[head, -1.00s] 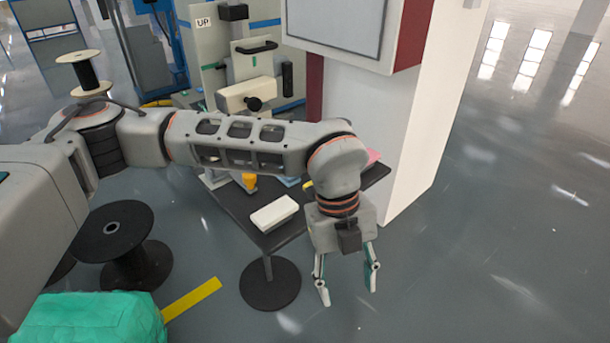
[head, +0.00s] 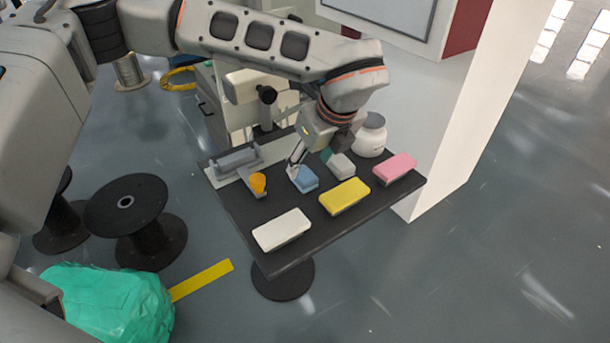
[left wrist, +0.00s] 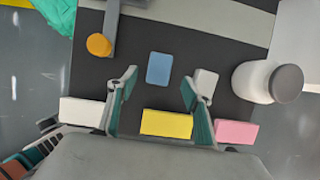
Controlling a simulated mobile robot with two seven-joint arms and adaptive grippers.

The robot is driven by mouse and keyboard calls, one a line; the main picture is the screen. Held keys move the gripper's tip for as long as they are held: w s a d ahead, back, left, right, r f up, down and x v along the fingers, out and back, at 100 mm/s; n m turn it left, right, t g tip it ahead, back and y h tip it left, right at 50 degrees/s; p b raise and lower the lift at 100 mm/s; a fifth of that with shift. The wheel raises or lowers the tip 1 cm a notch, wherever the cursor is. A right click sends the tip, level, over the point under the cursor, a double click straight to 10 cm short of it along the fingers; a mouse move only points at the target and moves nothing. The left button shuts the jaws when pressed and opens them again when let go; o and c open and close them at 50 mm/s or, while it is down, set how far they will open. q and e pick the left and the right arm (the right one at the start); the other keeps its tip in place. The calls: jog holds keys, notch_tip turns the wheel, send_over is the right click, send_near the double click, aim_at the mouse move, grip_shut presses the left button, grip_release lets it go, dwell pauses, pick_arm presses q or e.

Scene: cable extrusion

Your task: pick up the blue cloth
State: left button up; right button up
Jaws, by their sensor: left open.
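The blue cloth (head: 304,180) is a small folded rectangle lying flat on the dark table (head: 236,206). In the left wrist view the blue cloth (left wrist: 159,68) lies ahead of the fingers, roughly centred between them. My left gripper (head: 311,165) is open and empty, above the table close to the cloth. Its two spread fingers also show in the left wrist view (left wrist: 159,83). In the head view one finger partly covers the cloth. I cannot tell the exact height of the fingertips above it. My right gripper is not in view.
A small white block (head: 341,166) sits right of the cloth. Yellow (head: 345,196), pink (head: 395,168) and white (head: 281,230) blocks lie on the table. A white jar (head: 369,138) stands behind. An orange piece (head: 258,183) and a grey fixture (head: 238,160) are left.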

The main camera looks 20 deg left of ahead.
aim_at(306, 176)
pick_arm(q)
jog(key=shift+f, duration=0.35)
jog(key=x, duration=0.4)
jog(key=shift+s+f, duration=0.15)
jog(key=shift+f, duration=0.3)
jog(key=c, duration=1.1)
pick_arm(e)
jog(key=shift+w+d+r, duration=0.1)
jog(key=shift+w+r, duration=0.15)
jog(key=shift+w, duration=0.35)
pick_arm(q)
jog(key=shift+o, duration=0.2)
jog(key=shift+r, duration=0.1)
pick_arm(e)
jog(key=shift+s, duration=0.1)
pick_arm(q)
jog(key=shift+r, duration=0.35)
notch_tip(306, 176, up, 19)
jog(key=p, duration=0.1)
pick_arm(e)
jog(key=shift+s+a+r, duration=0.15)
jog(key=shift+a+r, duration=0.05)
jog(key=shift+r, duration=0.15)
